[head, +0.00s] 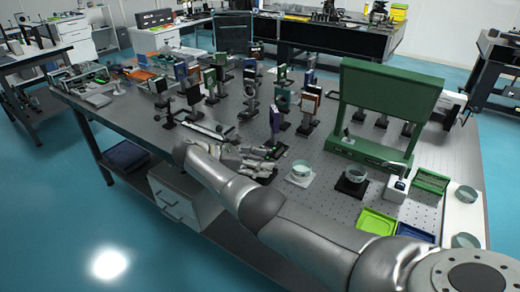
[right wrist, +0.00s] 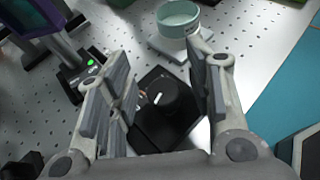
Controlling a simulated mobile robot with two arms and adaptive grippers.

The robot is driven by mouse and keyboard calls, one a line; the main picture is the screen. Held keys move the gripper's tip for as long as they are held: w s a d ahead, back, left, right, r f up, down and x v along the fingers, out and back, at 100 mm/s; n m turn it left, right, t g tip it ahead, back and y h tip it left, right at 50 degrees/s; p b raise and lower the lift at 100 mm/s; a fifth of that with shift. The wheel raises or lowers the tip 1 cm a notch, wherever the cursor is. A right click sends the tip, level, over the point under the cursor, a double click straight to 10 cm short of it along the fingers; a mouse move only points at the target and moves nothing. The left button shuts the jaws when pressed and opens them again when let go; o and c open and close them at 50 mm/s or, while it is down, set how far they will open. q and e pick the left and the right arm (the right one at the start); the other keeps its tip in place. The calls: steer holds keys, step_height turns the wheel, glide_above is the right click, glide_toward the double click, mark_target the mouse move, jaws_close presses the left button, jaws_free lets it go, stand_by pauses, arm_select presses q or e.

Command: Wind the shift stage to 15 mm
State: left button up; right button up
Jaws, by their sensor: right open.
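A black knob (right wrist: 172,100) with a white mark on its top sits on a black block (right wrist: 150,132) in the right wrist view. It looks like the shift stage's knob; no readable millimetre scale shows. My right gripper (right wrist: 163,88) is open, with one finger on each side of the knob and a visible gap to it. In the head view my right gripper (head: 255,160) is low over the front of the optical table, and it and my arm hide the knob there. My left gripper is not in view.
A black base with a green light (right wrist: 91,61) stands left of the fingers. A teal dish (right wrist: 178,18) on a white pad is just beyond. In the head view, several optic mounts stand behind the gripper, and a green panel (head: 388,100) rises to the right.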

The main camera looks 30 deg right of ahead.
step_height(320, 180, up, 9)
stand_by(0.5)
